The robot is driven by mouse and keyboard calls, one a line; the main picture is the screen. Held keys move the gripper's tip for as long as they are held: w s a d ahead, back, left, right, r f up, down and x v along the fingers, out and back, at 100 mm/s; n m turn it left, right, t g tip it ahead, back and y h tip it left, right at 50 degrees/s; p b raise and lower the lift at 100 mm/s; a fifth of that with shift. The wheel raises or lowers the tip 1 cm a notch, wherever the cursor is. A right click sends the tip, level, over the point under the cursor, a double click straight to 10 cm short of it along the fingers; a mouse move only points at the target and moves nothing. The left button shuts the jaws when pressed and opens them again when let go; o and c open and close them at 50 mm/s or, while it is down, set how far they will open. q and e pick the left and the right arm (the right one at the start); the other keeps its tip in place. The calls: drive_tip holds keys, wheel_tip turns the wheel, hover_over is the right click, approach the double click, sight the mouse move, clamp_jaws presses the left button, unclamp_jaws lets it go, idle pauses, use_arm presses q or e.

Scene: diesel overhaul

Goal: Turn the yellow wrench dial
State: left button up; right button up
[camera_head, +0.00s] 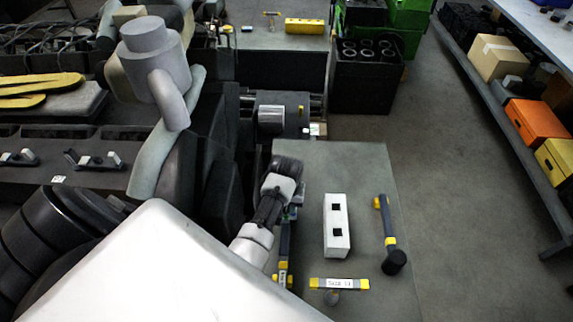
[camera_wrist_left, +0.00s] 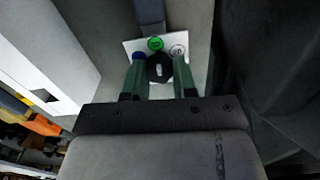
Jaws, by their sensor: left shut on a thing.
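The yellow wrench (camera_head: 284,254) lies on the grey bench, a dark bar with yellow parts toward its near end. Its far end is hidden under my left arm in the head view. In the left wrist view its dark bar (camera_wrist_left: 150,14) runs down to a white plate with a green circle (camera_wrist_left: 155,43) and a pale circle. The black dial (camera_wrist_left: 159,68), with a white mark, sits on this plate. My left gripper (camera_wrist_left: 159,72) has its two green fingers shut on the dial, one on each side. It also shows in the head view (camera_head: 290,213). My right gripper is not in view.
A white box (camera_head: 337,226) with two dark squares stands right of the wrench. A yellow-and-black hammer-like tool (camera_head: 389,228) lies further right. A labelled yellow-ended bar (camera_head: 339,284) lies nearer. The engine (camera_head: 70,135) fills the left. The floor (camera_head: 450,200) at right is clear.

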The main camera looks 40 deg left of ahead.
use_arm(q)
drive_tip(key=m, duration=0.5)
drive_tip(key=shift+a, duration=0.1)
drive_tip(key=m, duration=0.5)
drive_tip(key=shift+m, duration=0.4)
idle(0.3)
drive_tip(key=o, duration=0.9)
drive_tip(key=shift+o, duration=0.2)
drive_tip(key=shift+r, duration=0.1)
wheel_tip(320, 180, up, 11)
drive_tip(key=b, duration=0.2)
drive_tip(key=shift+s+f, duration=0.1)
drive_tip(key=shift+f, duration=0.15)
